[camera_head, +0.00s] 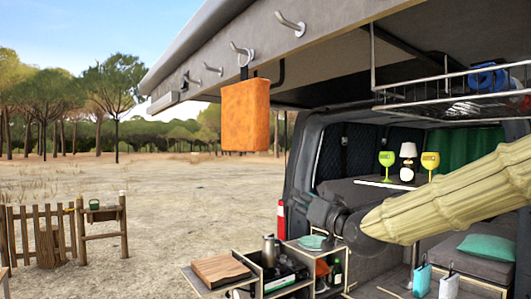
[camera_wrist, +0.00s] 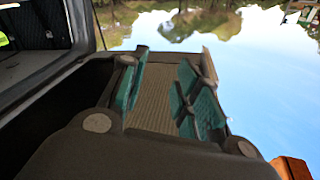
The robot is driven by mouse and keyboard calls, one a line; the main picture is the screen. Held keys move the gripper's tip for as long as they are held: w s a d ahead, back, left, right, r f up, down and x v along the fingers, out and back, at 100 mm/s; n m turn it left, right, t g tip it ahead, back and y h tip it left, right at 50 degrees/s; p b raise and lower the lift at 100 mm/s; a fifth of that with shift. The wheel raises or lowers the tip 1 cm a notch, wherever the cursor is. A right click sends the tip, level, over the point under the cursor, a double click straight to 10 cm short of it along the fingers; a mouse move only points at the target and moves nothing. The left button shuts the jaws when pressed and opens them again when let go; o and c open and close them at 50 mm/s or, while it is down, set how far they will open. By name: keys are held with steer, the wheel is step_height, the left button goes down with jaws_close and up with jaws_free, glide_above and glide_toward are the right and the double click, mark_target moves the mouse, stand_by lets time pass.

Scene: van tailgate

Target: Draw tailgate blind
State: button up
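My gripper (camera_wrist: 170,95) shows in the wrist view, with its teal fingers apart on either side of a beige ribbed surface; I cannot tell what that surface is. I see nothing clearly held. In the head view my arm reaches in from the right, its dark end in front of the van's rear opening; the fingers are not clear there. The raised tailgate (camera_head: 225,50) spans the top of the head view. A small pale bar (camera_head: 165,102) sits at its far left edge; I cannot tell whether it belongs to the blind. No drawn blind is recognizable.
An orange item (camera_head: 245,115) hangs from a tailgate hook. A wire rack (camera_head: 440,95) hangs under the tailgate at right. Below are a pull-out kitchen (camera_head: 265,285) with a wooden board (camera_head: 220,270) and a kettle (camera_head: 269,250). Open ground lies left, beyond a low wooden fence (camera_head: 40,232).

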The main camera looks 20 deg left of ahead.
steer(key=s+a+r+n+y, duration=0.1)
steer(key=s+r, duration=0.2)
steer(key=r, duration=0.6)
steer(key=s+a+r+n+y+p, duration=0.1)
steer(key=s+r+y, duration=0.1)
steer(key=r, duration=0.6)
steer(key=s+a+r+n+y, duration=0.1)
steer(key=s+r, duration=0.2)
steer(key=r, duration=0.6)
steer(key=shift+t, duration=0.4)
steer(key=p+x, duration=0.6)
steer(key=x, duration=0.3)
steer(key=shift+w+a, duration=0.2)
steer(key=shift+w, duration=0.1)
steer(key=shift+w+a+p, duration=0.2)
steer(key=shift+a+p, duration=0.1)
jaws_close()
